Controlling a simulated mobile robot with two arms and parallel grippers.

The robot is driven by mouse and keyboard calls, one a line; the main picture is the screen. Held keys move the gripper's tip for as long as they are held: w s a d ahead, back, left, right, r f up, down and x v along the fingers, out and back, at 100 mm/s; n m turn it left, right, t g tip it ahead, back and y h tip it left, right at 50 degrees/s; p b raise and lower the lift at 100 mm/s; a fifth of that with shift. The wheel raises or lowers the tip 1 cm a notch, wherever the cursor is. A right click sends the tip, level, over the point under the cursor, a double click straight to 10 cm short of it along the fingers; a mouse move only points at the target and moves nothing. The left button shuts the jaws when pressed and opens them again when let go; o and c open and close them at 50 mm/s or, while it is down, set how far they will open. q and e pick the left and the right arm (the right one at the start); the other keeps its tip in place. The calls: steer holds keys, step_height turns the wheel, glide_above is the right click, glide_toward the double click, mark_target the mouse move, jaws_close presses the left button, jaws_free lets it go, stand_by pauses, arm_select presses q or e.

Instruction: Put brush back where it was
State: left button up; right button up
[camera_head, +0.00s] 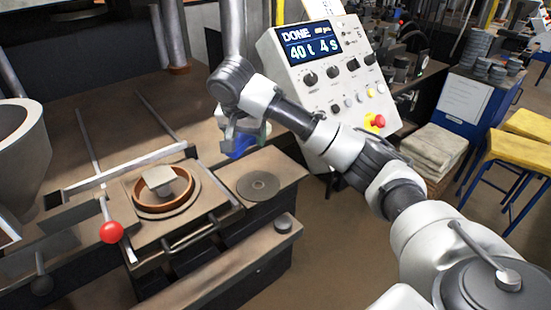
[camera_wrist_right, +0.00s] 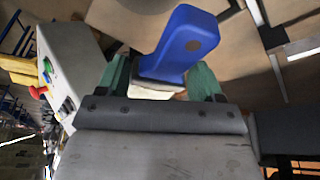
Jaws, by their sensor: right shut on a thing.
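The brush has a blue handle, which shows in the head view (camera_head: 238,147) below my right gripper (camera_head: 246,135). In the right wrist view the blue handle (camera_wrist_right: 182,42) reaches up and away between the green fingers, with a pale part near its base. My right gripper is shut on the brush and holds it above the bench, behind and slightly left of the flat grey disc. The fingertips are partly hidden by the wrist in the head view. My left gripper is not in view.
A flat grey disc (camera_head: 258,187) lies on the bench's right part. Left of it is an orange-brown ring (camera_head: 150,207) with a grey block (camera_head: 166,182) inside. A red-knobbed lever (camera_head: 112,232) stands at left. The control panel (camera_head: 340,75) reading "DONE" stands close behind my arm.

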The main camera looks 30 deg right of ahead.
steer(key=d+p, duration=0.2)
steer(key=d, duration=0.6)
steer(key=p, duration=0.2)
glide_toward(277, 166)
steer(key=shift+w+d+f, duration=0.35)
steer(key=shift+w+f, duration=0.35)
steer(key=shift+f, duration=0.05)
step_height(277, 166, down, 3)
steer(key=shift+r+p, duration=0.15)
steer(key=shift+p, duration=0.3)
steer(key=shift+d+f+p, duration=0.4)
steer(key=shift+f+p, duration=0.1)
steer(key=shift+f, duration=0.1)
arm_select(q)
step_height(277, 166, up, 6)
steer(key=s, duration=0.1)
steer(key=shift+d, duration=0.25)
arm_select(e)
steer(key=shift+f, duration=0.15)
steer(key=shift+f, duration=0.1)
steer(key=o, duration=0.9)
steer(key=shift+o, duration=0.2)
